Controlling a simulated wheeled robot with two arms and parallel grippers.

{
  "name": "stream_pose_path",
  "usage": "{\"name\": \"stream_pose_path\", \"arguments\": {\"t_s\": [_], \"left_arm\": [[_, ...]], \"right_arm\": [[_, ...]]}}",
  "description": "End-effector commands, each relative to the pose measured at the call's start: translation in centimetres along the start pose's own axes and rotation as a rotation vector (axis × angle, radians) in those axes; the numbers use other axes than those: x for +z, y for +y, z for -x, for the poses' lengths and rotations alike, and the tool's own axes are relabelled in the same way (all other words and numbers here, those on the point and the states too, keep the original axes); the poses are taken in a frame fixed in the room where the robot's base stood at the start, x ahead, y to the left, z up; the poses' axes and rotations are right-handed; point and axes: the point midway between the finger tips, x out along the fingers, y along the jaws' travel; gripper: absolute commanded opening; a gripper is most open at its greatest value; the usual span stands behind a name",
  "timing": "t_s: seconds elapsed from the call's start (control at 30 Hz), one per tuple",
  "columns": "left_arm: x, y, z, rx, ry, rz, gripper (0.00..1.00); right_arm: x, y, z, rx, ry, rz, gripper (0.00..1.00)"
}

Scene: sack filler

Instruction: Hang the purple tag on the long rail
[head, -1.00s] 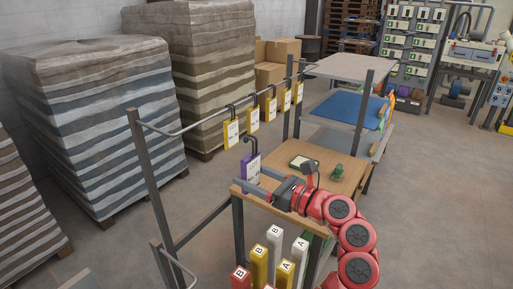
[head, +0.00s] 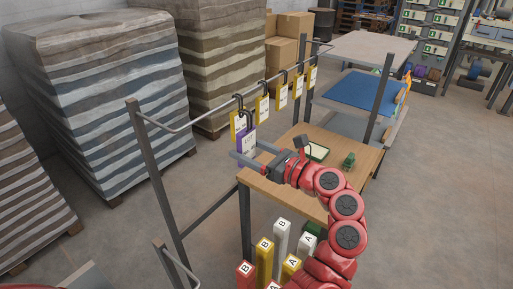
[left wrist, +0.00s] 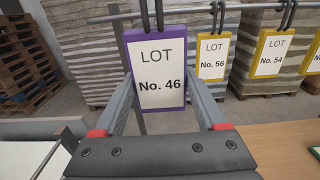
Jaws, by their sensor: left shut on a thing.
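The purple tag (head: 246,150) reads "LOT No. 46" in the left wrist view (left wrist: 158,80). It hangs upright between the fingers of my left gripper (head: 247,149), which are shut on it. The same fingers show in the left wrist view (left wrist: 163,100). The tag's dark hook (head: 249,117) points up near the long rail (head: 200,119), close to the nearest yellow tag. Its top is cut off in the left wrist view, and I cannot tell whether it is over the rail. My right gripper is not in view.
Several yellow tags (head: 262,107) hang along the rail beyond the purple one. A wooden table (head: 340,170) stands to the right, with a small green object (head: 349,160). Lettered posts (head: 264,262) stand below my arm. Wrapped stacks (head: 95,100) stand behind the rail.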

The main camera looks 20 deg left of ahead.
Motion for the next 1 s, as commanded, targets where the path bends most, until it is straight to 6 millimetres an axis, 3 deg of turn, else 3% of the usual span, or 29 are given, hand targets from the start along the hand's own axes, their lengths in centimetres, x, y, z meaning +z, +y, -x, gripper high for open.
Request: {"name": "stream_pose_path", "arguments": {"t_s": [1.0], "left_arm": [[0.5,0.0,-9.1,0.001,-0.002,0.001,0.29]], "right_arm": [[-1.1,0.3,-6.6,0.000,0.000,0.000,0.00]]}}
